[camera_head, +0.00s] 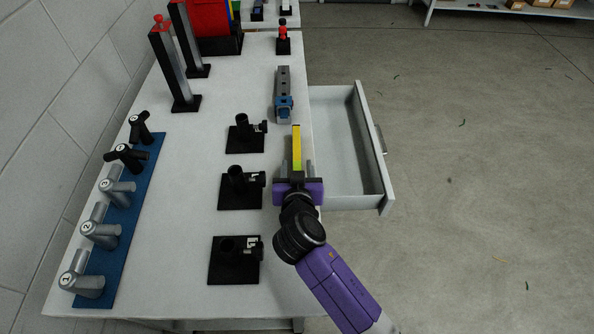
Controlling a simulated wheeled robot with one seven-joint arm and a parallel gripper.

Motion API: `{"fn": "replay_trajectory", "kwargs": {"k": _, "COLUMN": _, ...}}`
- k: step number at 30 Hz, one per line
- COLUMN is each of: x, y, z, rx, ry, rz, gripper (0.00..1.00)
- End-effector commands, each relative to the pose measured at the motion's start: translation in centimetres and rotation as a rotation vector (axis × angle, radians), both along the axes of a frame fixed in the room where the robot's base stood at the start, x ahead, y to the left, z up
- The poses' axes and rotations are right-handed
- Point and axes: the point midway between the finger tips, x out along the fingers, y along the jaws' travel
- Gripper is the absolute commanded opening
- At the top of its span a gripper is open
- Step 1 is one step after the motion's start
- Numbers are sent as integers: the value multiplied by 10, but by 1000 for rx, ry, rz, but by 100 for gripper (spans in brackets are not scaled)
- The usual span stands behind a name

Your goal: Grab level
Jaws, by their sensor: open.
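The level (296,142) is a narrow yellow bar with a dark side. It lies lengthwise near the right edge of the white table, pointing away from me. My gripper (297,166) is at its near end, with one grey finger on each side and a small gap between each finger and the bar. The gripper is open. The near end of the level is partly hidden by the gripper's body, and I cannot tell how high the fingers are above the table.
An open empty drawer (345,140) juts out to the right. A grey-and-blue tool (284,102) lies just beyond the level. Black holders (240,192) stand left of my gripper. A blue rack (122,230) with numbered handles is farther left. Upright posts (176,70) stand at the back left.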

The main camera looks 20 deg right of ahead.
Motion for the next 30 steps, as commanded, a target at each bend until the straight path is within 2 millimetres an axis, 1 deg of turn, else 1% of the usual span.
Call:
{"fn": "replay_trajectory", "kwargs": {"k": 1, "x": 0, "y": 0, "z": 0, "rx": 0, "ry": 0, "rz": 0, "gripper": 42}}
{"fn": "replay_trajectory", "kwargs": {"k": 5, "x": 0, "y": 0, "z": 0, "rx": 0, "ry": 0, "rz": 0, "gripper": 16}}
{"fn": "replay_trajectory", "kwargs": {"k": 6, "x": 0, "y": 0, "z": 0, "rx": 0, "ry": 0, "rz": 0, "gripper": 8}}
{"fn": "replay_trajectory", "kwargs": {"k": 7, "x": 0, "y": 0, "z": 0, "rx": 0, "ry": 0, "rz": 0, "gripper": 2}}
{"fn": "replay_trajectory", "kwargs": {"k": 8, "x": 0, "y": 0, "z": 0, "rx": 0, "ry": 0, "rz": 0, "gripper": 0}}
{"fn": "replay_trajectory", "kwargs": {"k": 19, "x": 0, "y": 0, "z": 1, "rx": 0, "ry": -1, "rz": 0, "gripper": 0}}
{"fn": "replay_trajectory", "kwargs": {"k": 23, "x": 0, "y": 0, "z": 6, "rx": -1, "ry": -2, "rz": 0, "gripper": 0}}
{"fn": "replay_trajectory", "kwargs": {"k": 26, "x": 0, "y": 0, "z": 14, "rx": -1, "ry": -3, "rz": -1, "gripper": 0}}
{"fn": "replay_trajectory", "kwargs": {"k": 29, "x": 0, "y": 0, "z": 29, "rx": 1, "ry": -6, "rz": -1, "gripper": 0}}
{"fn": "replay_trajectory", "kwargs": {"k": 30, "x": 1, "y": 0, "z": 38, "rx": 1, "ry": -7, "rz": 1, "gripper": 0}}
